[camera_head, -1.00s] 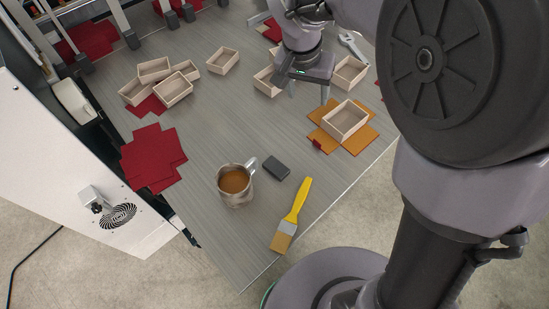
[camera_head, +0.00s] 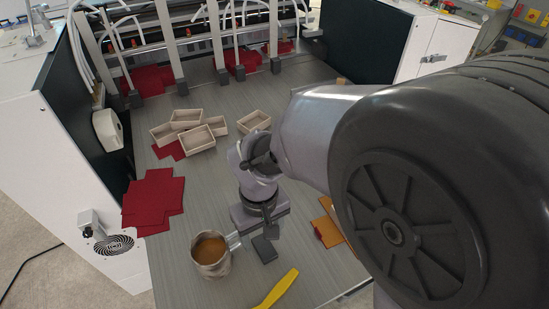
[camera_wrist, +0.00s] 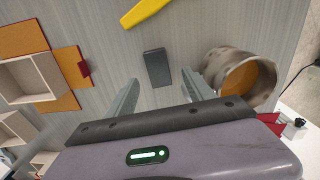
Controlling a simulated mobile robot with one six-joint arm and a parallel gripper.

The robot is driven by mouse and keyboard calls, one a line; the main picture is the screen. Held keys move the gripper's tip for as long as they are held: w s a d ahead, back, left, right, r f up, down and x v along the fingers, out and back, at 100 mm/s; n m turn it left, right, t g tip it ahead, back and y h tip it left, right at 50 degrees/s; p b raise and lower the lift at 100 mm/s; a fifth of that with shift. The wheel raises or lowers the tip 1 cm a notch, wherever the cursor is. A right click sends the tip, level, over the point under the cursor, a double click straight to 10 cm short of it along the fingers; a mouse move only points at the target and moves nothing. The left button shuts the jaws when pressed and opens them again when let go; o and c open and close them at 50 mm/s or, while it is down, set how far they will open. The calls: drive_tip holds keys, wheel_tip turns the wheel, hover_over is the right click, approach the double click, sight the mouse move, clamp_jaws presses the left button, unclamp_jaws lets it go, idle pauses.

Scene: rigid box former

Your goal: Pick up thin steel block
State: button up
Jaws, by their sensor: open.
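My gripper (camera_head: 254,226) is above the table close to the block, pointing down. Its two fingers (camera_wrist: 162,86) are spread apart with nothing between them.
A metal mug (camera_head: 211,266) of brown liquid stands close left of the block; in the wrist view it is beside the right finger. A yellow-handled brush (camera_head: 277,290) lies nearby. Orange card (camera_wrist: 25,40) with a wooden box, red sheets (camera_head: 153,203) and several boxes lie around.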

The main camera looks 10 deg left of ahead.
sight(264, 246)
wheel_tip(264, 246, down, 5)
drive_tip(key=shift+d+b, duration=0.15)
drive_tip(key=shift+b, duration=1.05)
drive_tip(key=shift+r, duration=0.15)
clamp_jaws()
drive_tip(key=shift+r, duration=0.1)
